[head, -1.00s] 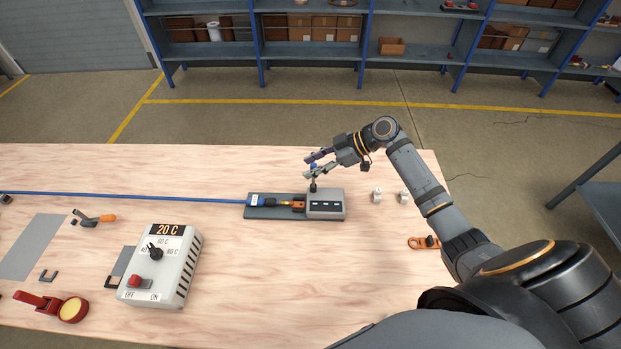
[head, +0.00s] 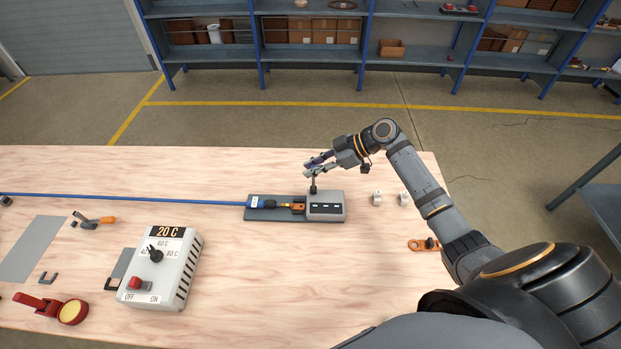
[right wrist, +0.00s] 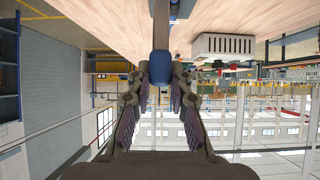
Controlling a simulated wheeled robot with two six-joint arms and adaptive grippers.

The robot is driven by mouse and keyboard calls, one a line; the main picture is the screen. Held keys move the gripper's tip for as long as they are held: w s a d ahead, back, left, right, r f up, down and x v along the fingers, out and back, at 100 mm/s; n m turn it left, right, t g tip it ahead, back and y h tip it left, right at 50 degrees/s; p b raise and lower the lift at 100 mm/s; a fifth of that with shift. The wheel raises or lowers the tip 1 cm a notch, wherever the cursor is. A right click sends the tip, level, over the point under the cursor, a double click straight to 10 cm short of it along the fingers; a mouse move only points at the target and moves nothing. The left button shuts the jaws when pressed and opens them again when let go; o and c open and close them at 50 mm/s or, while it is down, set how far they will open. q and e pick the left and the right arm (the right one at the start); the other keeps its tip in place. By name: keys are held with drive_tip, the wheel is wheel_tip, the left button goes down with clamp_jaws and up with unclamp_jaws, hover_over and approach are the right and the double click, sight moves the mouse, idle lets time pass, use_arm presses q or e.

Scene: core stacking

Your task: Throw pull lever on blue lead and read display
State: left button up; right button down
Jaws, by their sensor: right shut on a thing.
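The pull tester (head: 326,207) is a grey box with a dark display on a dark base plate (head: 265,217). The display shows small pale marks, too small to read. The blue lead (head: 130,198) runs in from the left, its blue end (head: 262,203) and orange lug (head: 292,207) lying in line with the box. The lever (head: 313,186) stands upright on the box. My right gripper (head: 313,163) is shut on the lever's blue knob, which shows between the fingers in the right wrist view (right wrist: 160,64). My left gripper is out of view.
A heater box reading 20 C (head: 160,268) stands front left. A red-handled round tool (head: 60,307), an orange-handled tool (head: 95,219) and a grey mat (head: 34,247) lie left. Two white pieces (head: 390,198) and an orange part (head: 424,245) lie right. The front middle is clear.

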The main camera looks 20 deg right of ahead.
drive_tip(key=shift+d+f, duration=0.1)
idle(0.4)
drive_tip(key=shift+s+d+f, duration=0.1)
drive_tip(key=shift+s+d, duration=0.25)
drive_tip(key=shift+d, duration=0.3)
drive_tip(key=shift+s+d+f, duration=0.1)
drive_tip(key=shift+s+d, duration=0.2)
drive_tip(key=shift+d, duration=0.3)
drive_tip(key=shift+s+d+f+b, duration=0.25)
drive_tip(key=shift+s+d+f, duration=0.05)
drive_tip(key=shift+d, duration=0.3)
drive_tip(key=shift+s+d+f+b, duration=0.25)
drive_tip(key=shift+s+d+f, duration=0.05)
drive_tip(key=shift+d, duration=0.3)
